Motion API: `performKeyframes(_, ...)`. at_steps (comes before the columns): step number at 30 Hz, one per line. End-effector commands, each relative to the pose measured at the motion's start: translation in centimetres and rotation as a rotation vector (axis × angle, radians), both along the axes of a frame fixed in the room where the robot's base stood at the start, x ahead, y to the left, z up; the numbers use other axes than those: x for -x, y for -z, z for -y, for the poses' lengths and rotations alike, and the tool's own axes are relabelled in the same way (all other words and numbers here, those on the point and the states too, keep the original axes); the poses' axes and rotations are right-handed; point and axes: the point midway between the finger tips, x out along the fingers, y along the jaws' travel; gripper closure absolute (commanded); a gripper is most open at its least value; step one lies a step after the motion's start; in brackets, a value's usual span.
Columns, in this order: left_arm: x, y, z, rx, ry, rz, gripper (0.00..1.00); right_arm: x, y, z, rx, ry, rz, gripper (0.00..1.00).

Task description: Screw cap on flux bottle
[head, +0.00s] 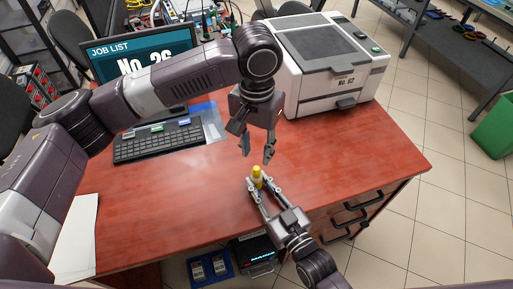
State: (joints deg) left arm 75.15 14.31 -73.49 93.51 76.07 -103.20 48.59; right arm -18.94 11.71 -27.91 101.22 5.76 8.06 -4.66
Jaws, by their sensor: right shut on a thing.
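The small flux bottle (257,178) is yellow and stands near the front edge of the red desk. My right gripper (263,184) comes from the front edge and is shut around the bottle, one finger on each side. My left gripper (257,154) points down just above and behind the bottle. Its fingers are spread, with nothing visible between them. I cannot tell the cap apart from the yellow top of the bottle at this size.
A white printer (325,60) stands at the back right of the desk (350,150). A keyboard (155,143) and a monitor (140,52) are at the back left. White paper (78,235) lies at the left. The desk around the bottle is clear.

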Motion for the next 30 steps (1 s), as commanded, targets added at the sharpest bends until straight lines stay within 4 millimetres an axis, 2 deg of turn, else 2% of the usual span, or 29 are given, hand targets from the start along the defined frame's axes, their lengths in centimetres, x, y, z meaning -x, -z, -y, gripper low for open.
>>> performKeyframes(5,0.0,0.9,0.0,-0.001,0.0,-0.002,0.69,0.0,0.0,0.0,0.0,0.0,0.0,1.0)
performKeyframes(18,0.0,7.1,0.0,-0.002,0.001,-0.001,0.69,0.0,0.0,0.0,0.0,0.0,0.0,1.0)
performKeyframes(24,0.0,8.0,0.0,0.0,0.001,0.0,0.69,0.0,0.0,0.0,0.0,0.0,0.0,1.0)
performKeyframes(30,0.0,8.0,0.0,0.0,0.002,0.0,0.69,0.0,0.0,0.0,0.0,0.0,0.0,1.0)
